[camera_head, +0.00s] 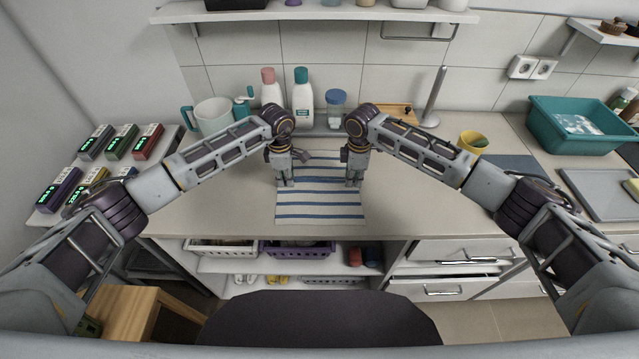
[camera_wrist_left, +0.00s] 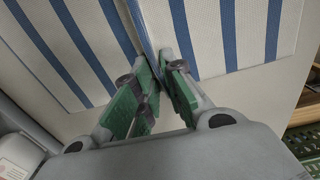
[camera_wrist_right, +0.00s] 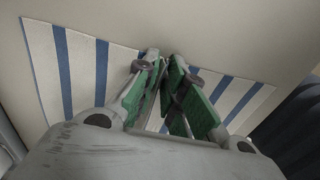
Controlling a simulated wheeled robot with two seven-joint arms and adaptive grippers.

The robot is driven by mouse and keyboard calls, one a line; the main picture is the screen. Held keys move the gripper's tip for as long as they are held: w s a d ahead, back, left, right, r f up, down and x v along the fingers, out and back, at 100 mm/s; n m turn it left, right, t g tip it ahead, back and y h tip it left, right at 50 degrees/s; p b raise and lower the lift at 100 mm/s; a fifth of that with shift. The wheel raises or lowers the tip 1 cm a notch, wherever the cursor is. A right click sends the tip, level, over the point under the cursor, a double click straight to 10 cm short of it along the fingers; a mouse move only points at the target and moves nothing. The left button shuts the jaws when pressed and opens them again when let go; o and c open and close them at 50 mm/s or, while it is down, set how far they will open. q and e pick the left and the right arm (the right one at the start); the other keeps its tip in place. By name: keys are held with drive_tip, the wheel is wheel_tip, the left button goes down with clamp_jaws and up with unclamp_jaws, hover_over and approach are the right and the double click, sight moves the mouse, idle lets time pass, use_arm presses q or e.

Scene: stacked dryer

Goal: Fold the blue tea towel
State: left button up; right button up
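The blue-and-white striped tea towel (camera_head: 320,208) lies on the counter. Its front part looks flat, and more stripes show behind and between my grippers. My left gripper (camera_head: 286,184) is at the towel's left side. In the left wrist view its green-padded fingers (camera_wrist_left: 160,62) close on a raised ridge of the towel (camera_wrist_left: 232,30). My right gripper (camera_head: 353,184) is at the right side. In the right wrist view its fingertips (camera_wrist_right: 165,62) are close together at the towel's edge, with stripes (camera_wrist_right: 85,70) on both sides. The cloth between these tips is mostly hidden.
Bottles (camera_head: 303,98), a jar (camera_head: 336,108) and a white pitcher (camera_head: 213,117) stand behind the towel. A yellow cup (camera_head: 473,142) and a teal tub (camera_head: 575,125) are to the right. The counter in front of the towel is narrow, with open shelves and drawers (camera_head: 440,288) below.

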use_arm(q)
drive_tip(key=shift+s+f, duration=0.1)
drive_tip(key=shift+f, duration=0.1)
clamp_jaws()
use_arm(e)
drive_tip(key=shift+s+f, duration=0.1)
drive_tip(key=shift+f, duration=0.05)
clamp_jaws()
use_arm(q)
drive_tip(key=shift+r+p, duration=0.25)
drive_tip(key=shift+p, duration=0.05)
use_arm(e)
drive_tip(key=shift+r, duration=0.25)
